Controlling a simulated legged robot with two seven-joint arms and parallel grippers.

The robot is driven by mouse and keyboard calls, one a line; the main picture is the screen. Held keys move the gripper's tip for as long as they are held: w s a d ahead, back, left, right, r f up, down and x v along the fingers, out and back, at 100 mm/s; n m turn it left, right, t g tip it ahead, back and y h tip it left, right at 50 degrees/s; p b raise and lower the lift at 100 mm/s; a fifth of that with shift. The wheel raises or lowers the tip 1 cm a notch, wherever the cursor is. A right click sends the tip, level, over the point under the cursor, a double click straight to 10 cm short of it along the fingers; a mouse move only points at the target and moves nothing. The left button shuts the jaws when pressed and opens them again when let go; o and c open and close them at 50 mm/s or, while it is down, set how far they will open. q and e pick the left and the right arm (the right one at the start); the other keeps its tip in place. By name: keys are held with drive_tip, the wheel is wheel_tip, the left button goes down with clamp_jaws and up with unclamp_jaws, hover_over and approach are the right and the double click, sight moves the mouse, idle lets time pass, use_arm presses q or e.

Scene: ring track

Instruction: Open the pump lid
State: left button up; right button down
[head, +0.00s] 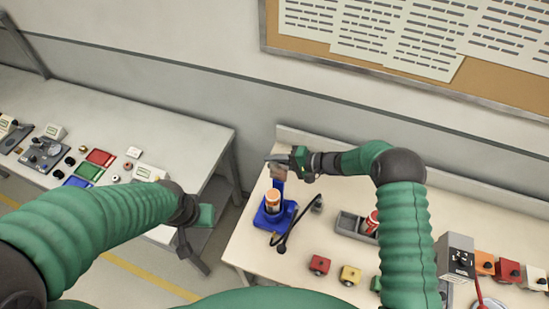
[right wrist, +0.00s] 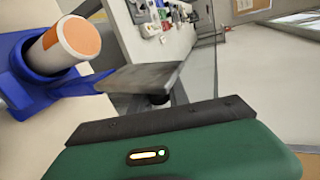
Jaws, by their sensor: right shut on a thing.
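The blue pump (head: 268,219) stands near the left end of the right table. An orange-and-white cylinder (head: 273,202) stands upright in it. A blue upright part with a tan patch, seemingly the pump lid (head: 279,184), rises behind the cylinder. My right gripper (head: 272,160) is at the top of this part, shut on it as far as I can see; the contact is partly hidden. In the right wrist view the pump (right wrist: 50,82) and the cylinder (right wrist: 66,42) show at the left. My left gripper (head: 195,232) hangs over the gap between the tables, its jaws unclear.
A black hose (head: 288,236) curves beside the pump. A grey tray (head: 349,223) with a red can (head: 371,223) lies to the right. Red (head: 319,264) and yellow (head: 350,274) button boxes stand in front. The left table (head: 165,130) carries coloured bins and devices.

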use_arm(q)
drive_tip(key=shift+w+d+f, duration=0.1)
drive_tip(key=shift+w, duration=0.25)
use_arm(e)
drive_tip(key=shift+w+d+f+m+g, duration=0.1)
drive_tip(key=shift+w+f+m+g, duration=0.1)
drive_tip(key=shift+f+m+g, duration=0.15)
drive_tip(key=shift+r, duration=0.1)
drive_tip(key=c, duration=1.3)
unclamp_jaws()
drive_tip(key=shift+d, duration=0.1)
use_arm(q)
drive_tip(key=b+x, duration=0.2)
drive_tip(key=s+b+x, duration=0.1)
drive_tip(key=b+x, duration=0.1)
drive_tip(key=shift+f+b, duration=0.35)
use_arm(e)
drive_tip(key=v, duration=1.6)
drive_tip(key=shift+d, duration=0.4)
drive_tip(key=shift+a, duration=0.1)
